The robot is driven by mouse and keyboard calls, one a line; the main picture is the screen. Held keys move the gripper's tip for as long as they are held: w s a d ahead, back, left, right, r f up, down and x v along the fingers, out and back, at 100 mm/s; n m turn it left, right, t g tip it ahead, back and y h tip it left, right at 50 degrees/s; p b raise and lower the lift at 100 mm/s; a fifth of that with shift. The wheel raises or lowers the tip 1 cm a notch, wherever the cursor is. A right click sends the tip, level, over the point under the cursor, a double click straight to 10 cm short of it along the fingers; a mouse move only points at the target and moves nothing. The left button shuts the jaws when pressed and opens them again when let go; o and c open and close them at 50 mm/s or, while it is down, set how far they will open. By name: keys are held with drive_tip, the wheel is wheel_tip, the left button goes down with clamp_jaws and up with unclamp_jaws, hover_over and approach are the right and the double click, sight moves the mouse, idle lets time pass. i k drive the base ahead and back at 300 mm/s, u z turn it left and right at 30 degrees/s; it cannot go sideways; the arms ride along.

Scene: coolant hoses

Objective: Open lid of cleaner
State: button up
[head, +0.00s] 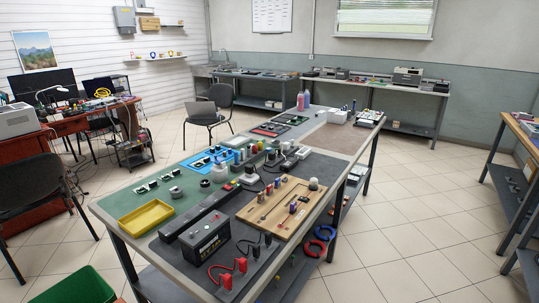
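I cannot pick out the cleaner or its lid with certainty. Several grey boxy devices stand on the back bench, one of them a larger pale device (408,77) at the right. They are too small to tell whether any has a lid or is open. Two pinkish bottles (301,101) stand upright at the far end of the long table (330,140), and what they hold cannot be read. My gripper is not in view.
The long table holds a yellow tray (147,217), a black battery (205,240), a wooden board (270,221) and small parts. Chairs (208,115) stand at left. A green bin (82,286) is at the lower left. Tiled floor (410,210) is clear at right, before a shelved bench (520,185).

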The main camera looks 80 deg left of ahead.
sight(217, 159)
drive_tip(key=z, duration=0.95)
drive_tip(key=i, duration=0.1)
drive_tip(key=u, duration=2.75)
drive_tip(key=i, duration=2.15)
drive_tip(key=u, duration=2.3)
